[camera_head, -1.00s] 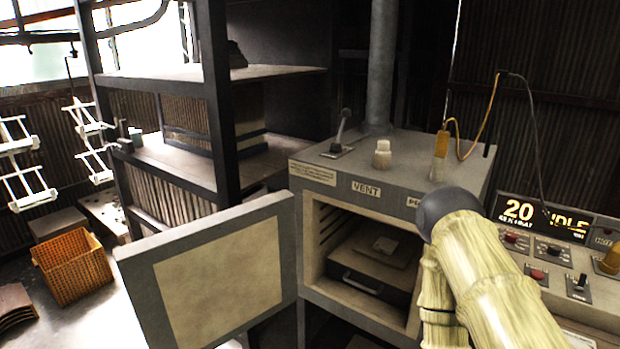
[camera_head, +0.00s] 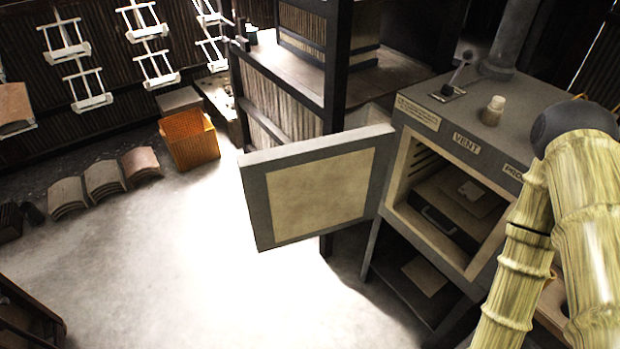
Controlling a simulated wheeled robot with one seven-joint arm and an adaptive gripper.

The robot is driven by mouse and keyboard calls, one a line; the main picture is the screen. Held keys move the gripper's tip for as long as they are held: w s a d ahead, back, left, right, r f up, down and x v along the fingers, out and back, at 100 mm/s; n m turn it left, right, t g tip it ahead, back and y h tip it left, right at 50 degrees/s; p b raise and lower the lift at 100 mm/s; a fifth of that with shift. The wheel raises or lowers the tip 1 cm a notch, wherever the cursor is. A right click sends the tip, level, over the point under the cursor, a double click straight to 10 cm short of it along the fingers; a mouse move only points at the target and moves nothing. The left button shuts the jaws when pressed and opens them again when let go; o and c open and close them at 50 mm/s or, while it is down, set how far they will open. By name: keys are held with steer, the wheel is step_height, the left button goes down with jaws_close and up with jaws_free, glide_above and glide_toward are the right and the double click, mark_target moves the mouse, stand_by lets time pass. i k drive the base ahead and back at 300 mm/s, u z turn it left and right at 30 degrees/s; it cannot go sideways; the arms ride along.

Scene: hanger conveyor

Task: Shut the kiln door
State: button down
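The kiln (camera_head: 455,115) is a grey box on a stand, right of the middle, with its front opening uncovered. Its door (camera_head: 318,192), a grey frame around a beige panel, stands wide open to the left of the opening. Inside the kiln is a dark tray (camera_head: 447,225) with a handle and a pale flat piece on it. My arm, with pale bamboo-like links, rises at the right and covers part of the kiln's right side. My gripper is not in view.
A dark shelf rack (camera_head: 340,75) stands just behind the door. An orange crate (camera_head: 190,140) and stacks of curved tiles (camera_head: 103,180) lie on the floor at left. White hangers (camera_head: 90,90) hang at the back left. The floor before the door is clear.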

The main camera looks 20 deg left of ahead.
mark_target(300, 191)
steer(key=u, duration=2.1)
steer(key=i, duration=3.6)
steer(key=z, duration=4.35)
steer(key=i, duration=0.95)
